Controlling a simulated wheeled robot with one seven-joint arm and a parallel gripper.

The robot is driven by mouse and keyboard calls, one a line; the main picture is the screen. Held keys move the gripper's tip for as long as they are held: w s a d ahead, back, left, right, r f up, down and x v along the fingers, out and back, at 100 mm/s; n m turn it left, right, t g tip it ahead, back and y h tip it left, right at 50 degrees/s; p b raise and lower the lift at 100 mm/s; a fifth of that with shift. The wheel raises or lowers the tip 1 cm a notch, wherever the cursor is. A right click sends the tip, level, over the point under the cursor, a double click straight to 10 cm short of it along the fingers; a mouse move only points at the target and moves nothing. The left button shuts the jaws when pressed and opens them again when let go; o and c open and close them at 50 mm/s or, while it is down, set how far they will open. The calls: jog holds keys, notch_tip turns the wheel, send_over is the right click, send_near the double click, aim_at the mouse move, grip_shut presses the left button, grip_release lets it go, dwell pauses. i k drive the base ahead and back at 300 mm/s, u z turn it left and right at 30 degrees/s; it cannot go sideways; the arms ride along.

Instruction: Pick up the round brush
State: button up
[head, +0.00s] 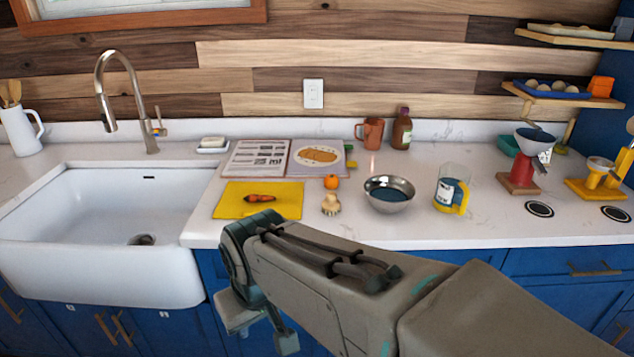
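The round brush (330,204), small and pale tan with a knob on top, stands on the white counter between the yellow cutting board and the metal bowl. My gripper (263,328) hangs in front of the blue cabinets, below the counter's front edge and to the left of the brush in the picture. Its two fingers are apart, with nothing seen between them. My gripper is well clear of the brush, and nothing covers the brush.
A yellow board (232,204) with a carrot (260,198) lies left of the brush. An orange fruit (331,182) sits just behind it. A metal bowl (389,207) and a measuring jug (452,190) stand to the right. An open book (283,158) lies behind. The sink (100,275) is at left.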

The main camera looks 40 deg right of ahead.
aim_at(331, 203)
jog(key=z, duration=0.9)
jog(key=i, duration=0.85)
jog(key=z, duration=0.85)
